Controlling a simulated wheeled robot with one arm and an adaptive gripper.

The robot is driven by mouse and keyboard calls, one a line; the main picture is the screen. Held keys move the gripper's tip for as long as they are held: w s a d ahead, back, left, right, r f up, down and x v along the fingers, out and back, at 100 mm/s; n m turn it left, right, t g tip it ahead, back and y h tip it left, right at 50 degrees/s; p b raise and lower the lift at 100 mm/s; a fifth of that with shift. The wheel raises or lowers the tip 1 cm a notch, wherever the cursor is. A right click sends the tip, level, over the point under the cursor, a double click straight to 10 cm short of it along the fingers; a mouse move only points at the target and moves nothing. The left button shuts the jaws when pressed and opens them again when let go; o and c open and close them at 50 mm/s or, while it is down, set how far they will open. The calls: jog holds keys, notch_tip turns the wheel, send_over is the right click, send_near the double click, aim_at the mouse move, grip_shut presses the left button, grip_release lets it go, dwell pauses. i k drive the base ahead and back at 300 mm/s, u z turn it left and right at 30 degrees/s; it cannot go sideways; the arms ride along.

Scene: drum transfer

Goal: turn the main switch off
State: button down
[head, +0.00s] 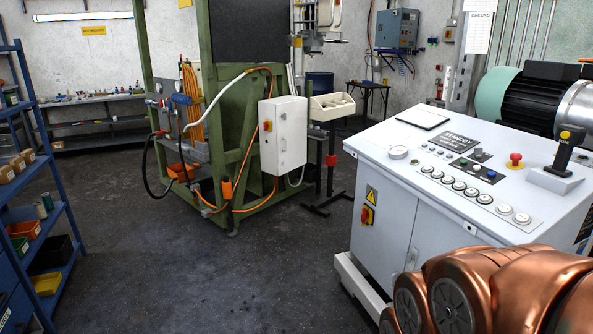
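A white control console (385,238) stands at the right. On its front panel, below a yellow warning triangle (372,195), is a red and yellow switch (367,215). It looks like the main switch, but its position is too small to tell. A second small red and yellow switch (267,126) sits on a white box (283,140) on the green frame. My copper arm fills the bottom right corner, in front of the console's lower part. My gripper is out of view.
The console top bears a row of buttons (458,186), a red emergency stop (515,160) and a black joystick (562,153). A green machine frame (240,170) with hoses stands at the middle back. Blue shelves (55,220) line the left. The dark floor (200,270) between is clear.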

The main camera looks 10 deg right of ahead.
aim_at(365, 214)
jog(key=z, duration=0.35)
jog(key=i, duration=0.95)
jog(key=u, duration=0.75)
jog(key=i, duration=1.95)
jog(key=z, duration=0.05)
